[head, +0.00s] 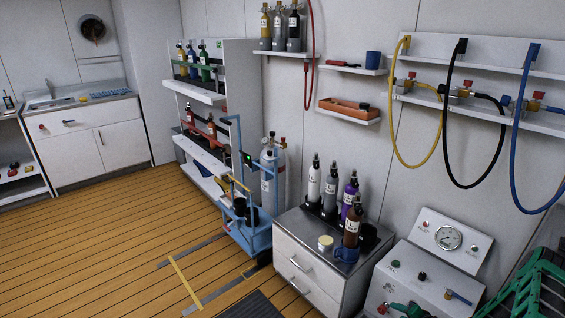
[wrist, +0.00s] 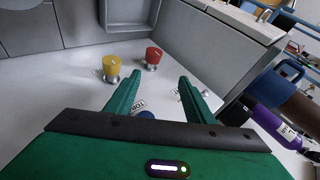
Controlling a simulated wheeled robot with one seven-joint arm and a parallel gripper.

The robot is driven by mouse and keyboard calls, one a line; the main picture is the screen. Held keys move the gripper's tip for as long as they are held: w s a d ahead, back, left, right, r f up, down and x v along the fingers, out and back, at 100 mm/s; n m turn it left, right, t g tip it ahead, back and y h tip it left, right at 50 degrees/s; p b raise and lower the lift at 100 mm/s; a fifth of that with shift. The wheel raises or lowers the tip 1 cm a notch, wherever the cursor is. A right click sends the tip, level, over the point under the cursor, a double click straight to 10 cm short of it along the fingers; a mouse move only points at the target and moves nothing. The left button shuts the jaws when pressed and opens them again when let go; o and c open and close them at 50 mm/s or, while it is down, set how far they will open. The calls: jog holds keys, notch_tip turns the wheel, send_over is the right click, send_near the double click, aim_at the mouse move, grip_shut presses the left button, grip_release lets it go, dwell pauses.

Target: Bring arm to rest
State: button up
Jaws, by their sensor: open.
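My gripper (wrist: 159,88) shows in the wrist view with its two green fingers apart, so it is open, and nothing is seen held between them. Beyond the fingers are a yellow knob (wrist: 111,67) and a red knob (wrist: 153,58) on a pale surface. A small blue part shows low between the fingers, mostly hidden by the gripper body. In the head view, a white panel unit (head: 447,278) with a round gauge (head: 448,237) stands at the lower right. A green part at the bottom edge there is too cut off to identify.
A grey-topped cabinet (head: 312,272) holding several cylinders stands left of the panel unit. Yellow, black and blue hoses (head: 520,160) hang from the wall above. A blue trolley (head: 255,238) stands farther back. Wooden floor (head: 90,250) lies clear at left. A purple cylinder (wrist: 262,122) is close at right in the wrist view.

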jog(key=s+r+n+g, duration=0.2)
jog(key=s+r, duration=0.1)
jog(key=r, duration=1.1)
jog(key=s+a+r+n+g+h, duration=0.1)
jog(key=s+r+n+g, duration=0.15)
jog(key=r, duration=1.25)
jog(key=s+r+n+g, duration=0.2)
jog(key=s+r+g, duration=0.1)
jog(key=r, duration=1.1)
jog(key=s+a+r+g+h, duration=0.1)
jog(key=s+a+r, duration=0.1)
jog(key=s+r, duration=0.4)
jog(key=s+a+r, duration=0.3)
jog(key=s+r, duration=0.3)
jog(key=r, duration=0.1)
jog(key=s+a+r+m, duration=0.1)
jog(key=s+a+r, duration=0.2)
jog(key=s, duration=0.5)
jog(key=s+a+r+m+g, duration=0.1)
jog(key=s+a+r, duration=0.2)
jog(key=s, duration=0.6)
jog(key=shift+s, duration=0.3)
jog(key=shift+m, duration=0.25)
